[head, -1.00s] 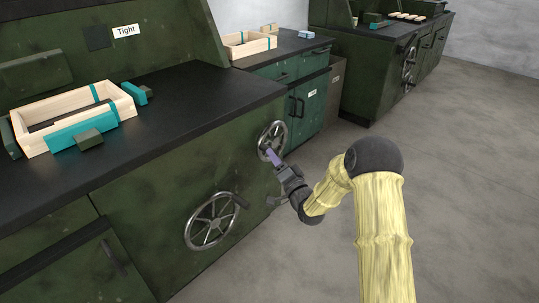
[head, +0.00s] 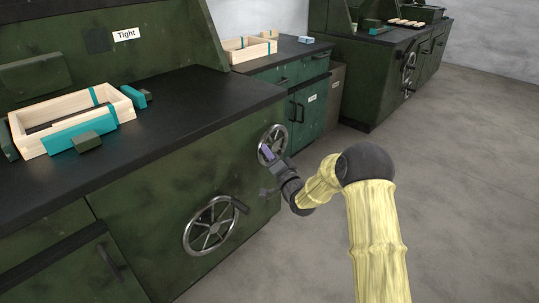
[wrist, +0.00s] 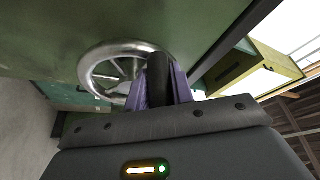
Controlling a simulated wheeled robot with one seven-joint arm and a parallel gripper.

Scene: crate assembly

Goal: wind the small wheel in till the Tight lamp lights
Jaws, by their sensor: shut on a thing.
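The small wheel (head: 279,138) is on the right end of the green bench front. It also shows in the wrist view (wrist: 97,62) as a metal rim with spokes. My gripper (head: 265,153) is at the wheel's lower left side. In the wrist view its purple fingers (wrist: 158,88) are shut on the wheel's dark handle (wrist: 157,72). The Tight label (head: 126,34) is on the bench's back panel, with a dark square lamp (head: 97,41) beside it that looks unlit. A pale wooden crate (head: 62,102) with teal pieces lies on the bench top.
A larger wheel (head: 211,225) with its own handle is on the bench front, left of my gripper. A green cabinet (head: 302,110) stands beyond the bench, with pale wooden crates on top. Another green bench (head: 365,85) stands farther back. The floor at right is clear.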

